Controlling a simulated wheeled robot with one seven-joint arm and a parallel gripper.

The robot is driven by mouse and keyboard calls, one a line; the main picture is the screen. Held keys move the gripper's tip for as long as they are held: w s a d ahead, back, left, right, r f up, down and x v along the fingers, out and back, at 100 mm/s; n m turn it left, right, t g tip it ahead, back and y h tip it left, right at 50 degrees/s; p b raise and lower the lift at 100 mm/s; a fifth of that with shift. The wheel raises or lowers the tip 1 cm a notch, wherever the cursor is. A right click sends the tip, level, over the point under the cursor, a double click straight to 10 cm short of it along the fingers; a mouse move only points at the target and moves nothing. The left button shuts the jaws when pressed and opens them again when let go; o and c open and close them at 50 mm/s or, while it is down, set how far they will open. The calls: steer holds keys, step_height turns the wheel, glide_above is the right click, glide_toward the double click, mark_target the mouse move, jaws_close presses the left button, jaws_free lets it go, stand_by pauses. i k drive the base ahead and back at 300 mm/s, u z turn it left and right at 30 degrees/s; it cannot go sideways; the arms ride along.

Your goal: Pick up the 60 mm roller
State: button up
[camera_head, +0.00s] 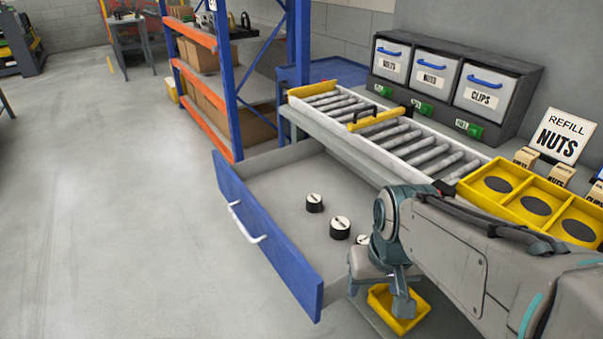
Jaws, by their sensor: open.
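Several short black rollers with white tops sit in the open drawer (265,180). One roller (314,204) stands farthest back, a second roller (340,230) stands nearer, and a third roller (362,240) is mostly hidden behind my wrist. The marks on their tops are too small to read, so I cannot tell which is the 60 mm one.
The drawer's blue front (262,235) stands out over clear floor. Above is a bench with a roller conveyor (400,140), a yellow divided tray (490,185) and labelled bins (430,75). A small yellow tray (412,322) lies below my gripper. A blue-orange shelf (225,80) stands behind.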

mark_target(340, 226)
steer(key=u, duration=1.8)
steer(key=i, duration=1.35)
steer(key=z, duration=2)
